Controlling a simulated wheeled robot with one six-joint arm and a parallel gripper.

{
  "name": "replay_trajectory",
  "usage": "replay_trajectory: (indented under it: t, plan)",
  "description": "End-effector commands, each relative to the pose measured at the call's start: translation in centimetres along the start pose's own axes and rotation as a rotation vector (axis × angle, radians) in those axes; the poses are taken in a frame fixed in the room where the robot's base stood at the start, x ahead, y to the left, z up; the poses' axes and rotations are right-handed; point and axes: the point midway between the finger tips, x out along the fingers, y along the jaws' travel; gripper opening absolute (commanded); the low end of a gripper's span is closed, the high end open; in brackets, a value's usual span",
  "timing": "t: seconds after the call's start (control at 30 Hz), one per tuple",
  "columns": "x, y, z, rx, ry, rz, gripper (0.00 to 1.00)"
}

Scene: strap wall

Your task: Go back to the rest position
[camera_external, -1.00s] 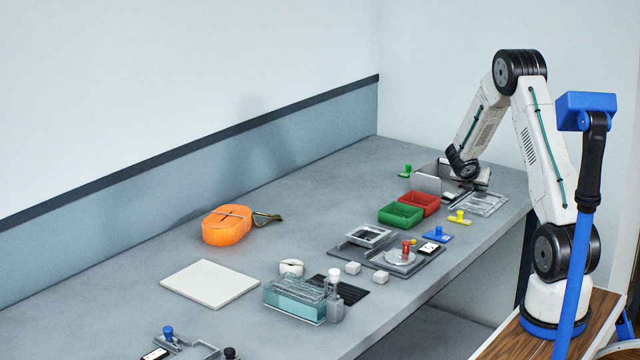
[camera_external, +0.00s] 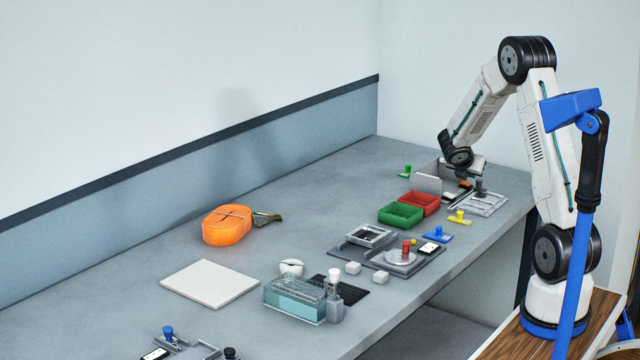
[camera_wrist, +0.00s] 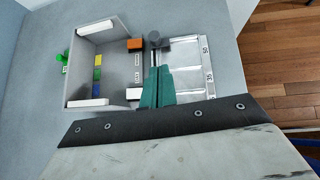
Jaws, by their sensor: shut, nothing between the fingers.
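My gripper shows at the end of the white arm in the external view, at the far right part of the grey table (camera_external: 130,290), raised above a grey open box (camera_external: 428,184). In the wrist view its teal fingers (camera_wrist: 156,88) are together with nothing between them. They point toward the gap between the grey box (camera_wrist: 98,62) and a metal plate with marked slots (camera_wrist: 190,60). The fingers hide part of the plate's left edge. The wrist housing hides the lower part of the wrist view.
Green (camera_external: 400,215) and red (camera_external: 426,203) bins stand close in front of the box. An orange strap roll (camera_external: 227,225), a white board (camera_external: 210,283) and a clear teal tank (camera_external: 294,299) lie further left. The table's middle back is clear.

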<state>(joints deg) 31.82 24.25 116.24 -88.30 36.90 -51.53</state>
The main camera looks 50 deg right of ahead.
Motion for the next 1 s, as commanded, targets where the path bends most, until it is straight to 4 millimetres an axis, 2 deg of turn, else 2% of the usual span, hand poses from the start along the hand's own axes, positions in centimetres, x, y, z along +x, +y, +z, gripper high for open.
replay_trajectory:
  t: [0.13, 0.27, 0.47, 0.7, 0.9, 1.0]
  plan:
    - [-0.5, -3.8, -1.9, 0.260, 0.032, -0.144, 0.00]
    - [-4.5, -7.3, -2.9, 0.554, 0.047, -0.275, 0.00]
    - [-13.2, -10.9, -5.0, 0.951, 0.080, -0.434, 0.00]
    - [-25.8, -15.2, -9.8, 1.369, 0.200, -0.625, 0.00]
    - [-35.0, -18.7, -14.0, 1.567, 0.369, -0.758, 0.00]
    - [-38.8, -20.4, -15.9, 1.609, 0.472, -0.797, 0.00]
